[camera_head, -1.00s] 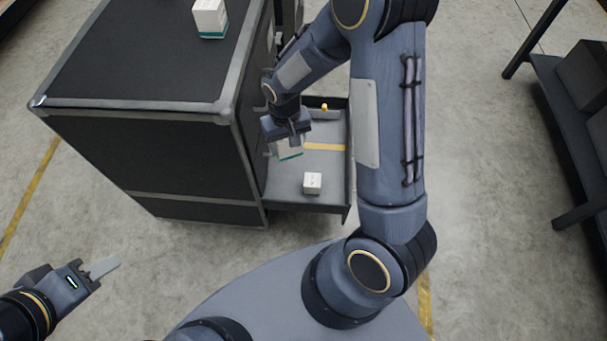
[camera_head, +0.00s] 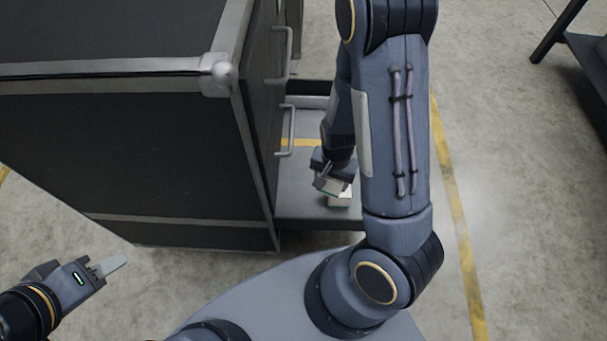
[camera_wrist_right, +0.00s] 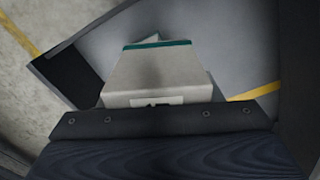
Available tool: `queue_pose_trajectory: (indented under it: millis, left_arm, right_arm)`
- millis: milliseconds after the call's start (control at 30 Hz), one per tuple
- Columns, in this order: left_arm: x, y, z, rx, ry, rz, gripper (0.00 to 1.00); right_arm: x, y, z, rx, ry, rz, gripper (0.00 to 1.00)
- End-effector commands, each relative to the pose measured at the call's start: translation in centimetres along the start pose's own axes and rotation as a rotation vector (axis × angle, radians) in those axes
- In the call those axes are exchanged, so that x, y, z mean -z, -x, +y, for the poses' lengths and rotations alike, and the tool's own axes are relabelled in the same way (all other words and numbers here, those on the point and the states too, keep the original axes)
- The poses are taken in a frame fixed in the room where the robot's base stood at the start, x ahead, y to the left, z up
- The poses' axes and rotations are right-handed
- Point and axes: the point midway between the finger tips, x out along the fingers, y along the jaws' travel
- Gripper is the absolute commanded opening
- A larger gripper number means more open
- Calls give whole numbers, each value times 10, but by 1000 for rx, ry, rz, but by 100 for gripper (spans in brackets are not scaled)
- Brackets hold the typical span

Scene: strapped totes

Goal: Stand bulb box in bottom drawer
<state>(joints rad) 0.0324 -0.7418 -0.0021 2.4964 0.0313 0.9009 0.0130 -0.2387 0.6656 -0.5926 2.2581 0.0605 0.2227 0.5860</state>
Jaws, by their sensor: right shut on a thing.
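My right gripper (camera_head: 332,187) is shut on a white box with a teal band (camera_wrist_right: 158,78), low over the pulled-out bottom drawer (camera_head: 300,207). In the right wrist view the held box fills the middle, above the finger edge. A pale box surface (camera_head: 341,199) shows just under the gripper in the head view; my arm and gripper hide much of it. Part of another white box (camera_wrist_right: 142,42) seems to show behind the held one. I cannot tell whether the two touch. My left gripper (camera_head: 106,267) is away from the cabinet at lower left; its jaw gap is unclear.
The dark cabinet (camera_head: 110,150) with grey edges stands left of the drawer, its front handles (camera_head: 287,130) sticking out. A yellow strip (camera_head: 298,142) crosses the drawer floor. A dark rack (camera_head: 590,60) stands at far right. Open floor lies between.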

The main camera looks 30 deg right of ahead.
Motion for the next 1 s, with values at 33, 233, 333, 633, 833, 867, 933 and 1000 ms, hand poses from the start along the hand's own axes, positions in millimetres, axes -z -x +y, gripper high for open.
queue_pose_trajectory:
  millis: [33, 233, 333, 633, 833, 867, 933, 1000]
  left_arm:
    - [-2, -5, -2, 0, 0, 1, 36]
    - [-8, -16, -7, 0, 0, 1, 36]
    - [-12, -24, -11, 0, 0, 1, 36]
    - [-24, -48, -22, 0, 0, 1, 36]
    - [-27, -54, -25, 0, 0, 1, 36]
    - [-27, -54, -25, 0, 0, 1, 36]
    - [-28, -55, -25, 0, 0, 1, 36]
    - [-29, -58, -27, 0, 0, 1, 36]
  right_arm:
    - [0, -6, 2, 0, -11, 1, 33]
    - [27, -22, 0, 0, -27, 4, 33]
    - [51, -34, -3, 0, -26, 4, 33]
    - [112, -79, -12, -3, -21, 0, 33]
    - [129, -95, -14, -1, -20, 2, 33]
    - [130, -96, -15, -1, -20, 1, 33]
    - [132, -99, -15, -1, -19, 1, 33]
    - [136, -104, -16, -1, -19, 1, 33]
